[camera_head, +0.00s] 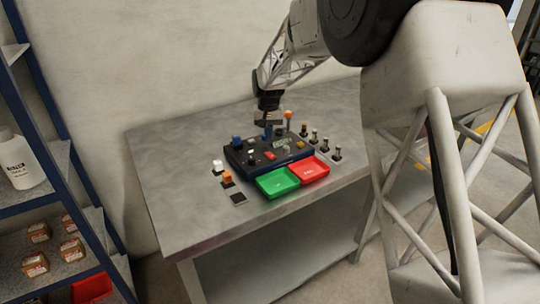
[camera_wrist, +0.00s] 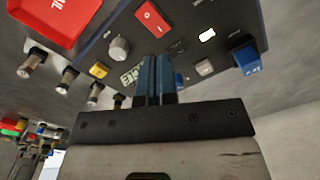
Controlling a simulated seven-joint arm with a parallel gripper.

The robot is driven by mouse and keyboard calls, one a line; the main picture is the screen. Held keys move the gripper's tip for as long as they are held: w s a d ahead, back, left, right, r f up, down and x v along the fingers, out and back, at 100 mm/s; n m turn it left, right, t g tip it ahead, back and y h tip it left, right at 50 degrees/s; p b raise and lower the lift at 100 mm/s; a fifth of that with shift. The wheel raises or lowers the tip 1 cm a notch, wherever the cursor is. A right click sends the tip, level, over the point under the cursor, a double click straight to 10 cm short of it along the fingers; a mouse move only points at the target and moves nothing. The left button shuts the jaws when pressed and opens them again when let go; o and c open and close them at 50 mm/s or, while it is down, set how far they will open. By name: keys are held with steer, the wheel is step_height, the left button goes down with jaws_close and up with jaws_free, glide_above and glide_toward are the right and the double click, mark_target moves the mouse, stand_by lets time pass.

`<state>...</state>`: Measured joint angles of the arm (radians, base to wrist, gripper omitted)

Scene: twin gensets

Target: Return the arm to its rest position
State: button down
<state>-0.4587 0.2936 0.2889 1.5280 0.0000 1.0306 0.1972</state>
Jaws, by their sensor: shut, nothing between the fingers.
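My arm reaches over the table from the upper right in the head view. My gripper (camera_head: 268,122) hangs pointing down over the back part of the dark control panel (camera_head: 238,160). In the wrist view my gripper's (camera_wrist: 158,62) two blue fingers are together, with nothing between them, in front of the panel (camera_wrist: 200,20). I cannot tell whether the fingertips touch the panel. A blue switch piece (camera_wrist: 245,55) and a red rocker (camera_wrist: 151,17) show near the fingers.
The panel sits on a grey table (camera_head: 180,170), with a green tray (camera_head: 277,182) and a red tray (camera_head: 309,169) at its front. Several small toggles and knobs (camera_head: 337,153) stand beside it. A shelf (camera_head: 50,185) with a white bottle (camera_head: 18,160) stands at left. The table's left side is clear.

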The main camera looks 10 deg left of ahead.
steer(key=shift+r, duration=0.1)
stand_by(0.3)
steer(key=shift+s+d+r, duration=0.2)
steer(key=shift+d+r, duration=0.1)
steer(key=shift+d, duration=0.15)
steer(key=s+d+r+m, duration=0.1)
steer(key=s+d+r, duration=0.3)
steer(key=s+d, duration=0.3)
steer(key=s+d+r+t, duration=0.1)
steer(key=s+d+r, duration=0.4)
steer(key=d, duration=0.4)
steer(key=s+d+r+m, duration=0.1)
steer(key=s+d+r, duration=0.2)
steer(key=s+d, duration=0.45)
steer(key=s+d+f, duration=0.1)
steer(key=s+d, duration=0.4)
steer(key=s, duration=0.5)
steer(key=s+d+f+t, duration=0.1)
steer(key=s+d, duration=0.4)
steer(key=s, duration=0.5)
steer(key=s+d+f+m, duration=0.1)
steer(key=s+d, duration=0.4)
steer(key=s, duration=0.5)
steer(key=shift+f+t, duration=0.3)
